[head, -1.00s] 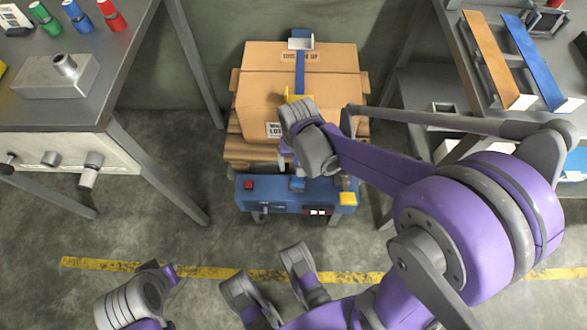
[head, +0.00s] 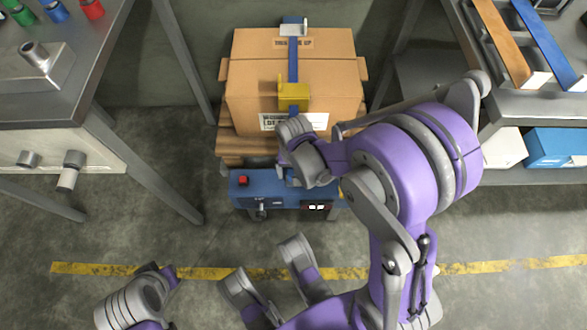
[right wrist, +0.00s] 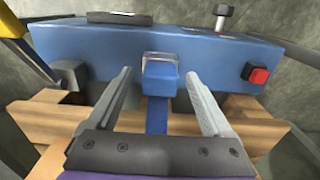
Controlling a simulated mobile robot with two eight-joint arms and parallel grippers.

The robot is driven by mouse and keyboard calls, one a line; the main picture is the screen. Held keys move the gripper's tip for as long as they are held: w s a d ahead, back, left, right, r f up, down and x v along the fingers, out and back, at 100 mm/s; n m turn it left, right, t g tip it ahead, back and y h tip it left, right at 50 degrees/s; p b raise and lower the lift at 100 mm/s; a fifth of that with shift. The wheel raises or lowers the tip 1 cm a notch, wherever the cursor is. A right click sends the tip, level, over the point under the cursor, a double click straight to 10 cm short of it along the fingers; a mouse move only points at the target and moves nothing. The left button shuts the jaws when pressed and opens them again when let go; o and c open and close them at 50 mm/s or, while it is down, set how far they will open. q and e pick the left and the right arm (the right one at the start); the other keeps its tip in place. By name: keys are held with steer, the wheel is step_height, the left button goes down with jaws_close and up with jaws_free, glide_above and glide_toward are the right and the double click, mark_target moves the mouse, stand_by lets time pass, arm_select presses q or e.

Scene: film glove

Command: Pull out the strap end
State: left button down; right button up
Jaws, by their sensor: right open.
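A blue strap (head: 293,68) runs down over the front of a cardboard box (head: 252,75), under a yellow clamp (head: 292,97). In the right wrist view a blue strap length (right wrist: 157,115) meets a blue block (right wrist: 160,72) on the blue machine (right wrist: 95,45). The machine (head: 262,190) also shows below the box in the head view. My right gripper (right wrist: 160,80) is open, its fingers on either side of the block and strap. I see no firm grip on either. In the head view my arm partly hides this spot.
The box sits on a wooden pallet (head: 238,143). A red button (right wrist: 257,76) and a knob (right wrist: 222,18) stand on the machine. Metal benches flank it: left bench (head: 90,50), right bench (head: 500,100). The floor before the machine is partly clear.

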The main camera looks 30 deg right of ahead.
jaws_close()
stand_by(0.4)
steer(key=shift+r+p, duration=0.4)
steer(key=shift+r, duration=0.05)
stand_by(0.4)
steer(key=shift+r+p, duration=1.75)
steer(key=shift+r, duration=0.6)
steer(key=shift+r, duration=0.1)
steer(key=shift+r+p, duration=0.95)
steer(key=shift+r, duration=0.4)
